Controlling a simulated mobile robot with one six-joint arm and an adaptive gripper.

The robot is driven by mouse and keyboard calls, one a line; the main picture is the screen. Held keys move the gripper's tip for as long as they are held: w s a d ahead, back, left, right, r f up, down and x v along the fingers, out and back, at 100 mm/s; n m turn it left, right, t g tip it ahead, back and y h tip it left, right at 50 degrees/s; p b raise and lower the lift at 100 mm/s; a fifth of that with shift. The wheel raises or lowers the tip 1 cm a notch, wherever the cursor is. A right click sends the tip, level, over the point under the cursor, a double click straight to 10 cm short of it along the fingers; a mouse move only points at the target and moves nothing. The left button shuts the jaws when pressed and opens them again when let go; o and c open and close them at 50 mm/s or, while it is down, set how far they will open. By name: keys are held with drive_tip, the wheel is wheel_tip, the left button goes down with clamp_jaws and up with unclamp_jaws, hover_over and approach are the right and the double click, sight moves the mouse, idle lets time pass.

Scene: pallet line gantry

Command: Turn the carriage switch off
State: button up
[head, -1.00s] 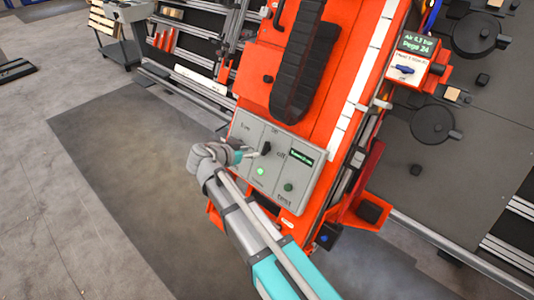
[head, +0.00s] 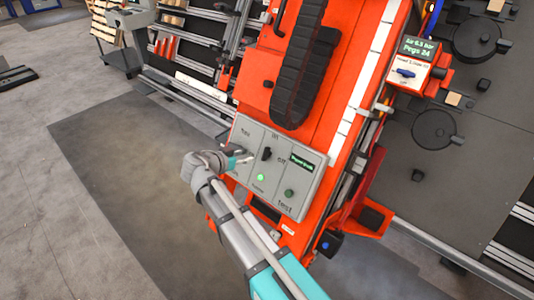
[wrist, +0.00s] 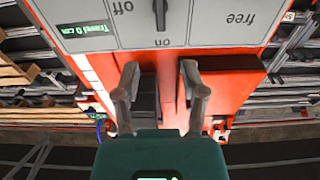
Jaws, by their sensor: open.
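The carriage switch (head: 266,154) is a black knob on a grey control panel (head: 236,180) fixed to the orange carriage. In the head view "on" is printed above the knob and "off" to its right; the knob stands roughly in line with "on". My gripper (head: 245,159) is just left of the knob and appears apart from it. In the wrist view the panel appears upside down, with the knob (wrist: 160,12) at the top edge, partly cut off. There my gripper (wrist: 160,70) has its two fingers spread with nothing between them, and the knob lies beyond the gap.
The panel also carries a lit green lamp (head: 260,177), a dark green test button (head: 289,193) and a small display (head: 301,160). A black cable chain (head: 297,70) runs above it. A smaller box with a blue knob (head: 405,73) is at right. Grey floor lies left.

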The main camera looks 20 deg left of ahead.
sight(265, 151)
drive_tip(key=b+x, duration=0.4)
drive_tip(key=x, duration=0.8)
drive_tip(key=shift+a+f, duration=0.1)
